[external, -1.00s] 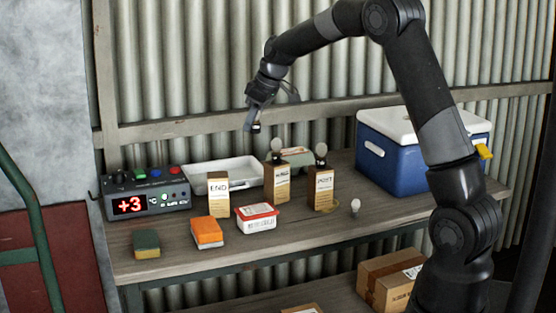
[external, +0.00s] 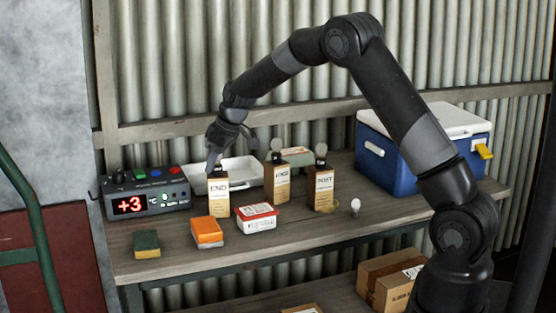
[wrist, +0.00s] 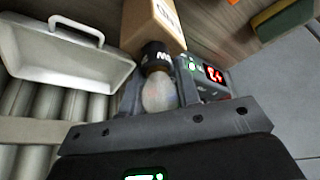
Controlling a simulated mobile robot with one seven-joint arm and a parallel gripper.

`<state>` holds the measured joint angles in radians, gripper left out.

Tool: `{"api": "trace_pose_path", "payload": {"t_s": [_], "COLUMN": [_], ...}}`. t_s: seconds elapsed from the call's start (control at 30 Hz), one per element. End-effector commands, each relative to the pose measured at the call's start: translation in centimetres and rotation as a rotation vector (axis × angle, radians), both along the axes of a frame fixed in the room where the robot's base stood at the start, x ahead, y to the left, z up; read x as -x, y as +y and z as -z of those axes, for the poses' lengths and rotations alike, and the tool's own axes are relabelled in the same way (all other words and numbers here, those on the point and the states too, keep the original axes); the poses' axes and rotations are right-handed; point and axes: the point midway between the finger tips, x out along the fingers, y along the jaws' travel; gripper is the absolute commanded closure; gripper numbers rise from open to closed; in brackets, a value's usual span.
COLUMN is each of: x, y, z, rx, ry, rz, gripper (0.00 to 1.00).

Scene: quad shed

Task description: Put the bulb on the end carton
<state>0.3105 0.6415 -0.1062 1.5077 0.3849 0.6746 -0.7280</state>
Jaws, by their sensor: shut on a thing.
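The END carton (external: 219,202) stands upright on the bench; it also shows at the top of the wrist view (wrist: 150,27). My gripper (external: 214,166) is directly over its top, pointing down. In the wrist view my gripper is shut on a bulb (wrist: 159,95) with a pale glass globe and a dark base. The base is turned toward the carton's top; I cannot tell whether they touch. In the external view the held bulb is mostly hidden by my fingers. The second carton (external: 283,187) and the POST carton (external: 320,190) each carry a bulb.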

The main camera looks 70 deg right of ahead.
Motion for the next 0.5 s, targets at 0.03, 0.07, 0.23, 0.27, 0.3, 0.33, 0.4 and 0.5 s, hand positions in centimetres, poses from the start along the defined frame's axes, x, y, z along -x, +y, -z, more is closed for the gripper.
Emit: {"api": "trace_pose_path", "payload": {"t_s": [0.03,0.07,0.23,0.27,0.3,0.33,0.4,0.5], "x": [-0.03,-0.03,-0.01,-0.01,0.00,-0.01,-0.01,-0.02], "y": [-0.01,-0.02,-0.02,-0.02,-0.03,-0.03,-0.02,-0.02], "z": [-0.04,-0.07,0.01,0.09,0.23,0.27,0.22,0.22], "rx": [0.001,0.001,0.000,0.000,0.000,0.000,0.001,0.001], "ry": [-0.002,-0.002,-0.001,-0.001,-0.001,-0.001,-0.001,-0.001], "rz": [0.000,0.000,0.000,0.000,0.000,0.000,0.000,0.000], "gripper": [0.93,0.93,0.93,0.93,0.93,0.69,0.63,0.55]}}
